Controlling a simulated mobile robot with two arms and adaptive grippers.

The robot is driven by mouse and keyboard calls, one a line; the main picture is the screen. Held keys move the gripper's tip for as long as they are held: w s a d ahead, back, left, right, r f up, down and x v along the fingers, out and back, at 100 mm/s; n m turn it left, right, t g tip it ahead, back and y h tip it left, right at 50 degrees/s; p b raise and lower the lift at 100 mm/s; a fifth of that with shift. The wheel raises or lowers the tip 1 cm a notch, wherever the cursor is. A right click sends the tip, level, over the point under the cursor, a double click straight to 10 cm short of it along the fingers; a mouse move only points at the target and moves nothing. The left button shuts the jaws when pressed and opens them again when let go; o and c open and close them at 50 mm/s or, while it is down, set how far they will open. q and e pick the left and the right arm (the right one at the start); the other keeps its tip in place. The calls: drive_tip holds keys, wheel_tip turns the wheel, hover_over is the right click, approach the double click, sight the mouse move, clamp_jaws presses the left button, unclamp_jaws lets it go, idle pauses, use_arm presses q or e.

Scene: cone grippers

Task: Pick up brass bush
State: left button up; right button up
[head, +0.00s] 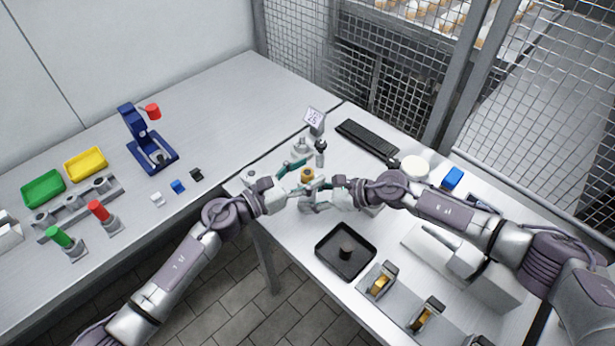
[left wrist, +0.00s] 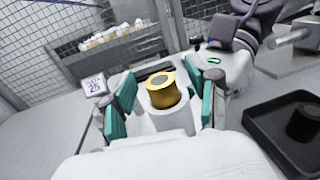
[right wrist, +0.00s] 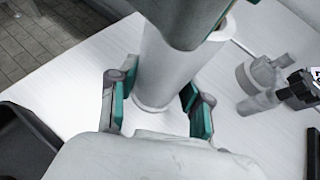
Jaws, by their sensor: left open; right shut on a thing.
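The brass bush (head: 307,174) is a short gold cylinder with a grey top. In the left wrist view the bush (left wrist: 161,90) sits upright on top of a thick white cylinder (left wrist: 172,121). My left gripper (head: 301,173) is open, its teal fingers on either side of the bush and the cylinder's top, with gaps showing. My right gripper (head: 316,199) is lower and comes from the right. In the right wrist view its teal pads are shut on the white cylinder (right wrist: 160,65), whose foot is close to the table. The bush is hidden there, behind a left finger.
A black tray (head: 322,259) with a dark cylinder lies in front. A small display (head: 315,118), a keyboard (head: 367,138) and a white round dish (head: 415,166) stand behind. Green (head: 43,189) and yellow (head: 86,164) bins and a blue stand (head: 150,140) are on the left table.

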sight(307, 172)
use_arm(q)
drive_tip(key=shift+w+d, duration=0.15)
clamp_jaws()
drive_tip(key=shift+r, duration=0.1)
wheel_tip(307, 172, up, 10)
drive_tip(key=shift+f, duration=0.1)
idle(0.7)
use_arm(e)
drive_tip(key=o, duration=0.9)
drive_tip(key=shift+o, duration=0.2)
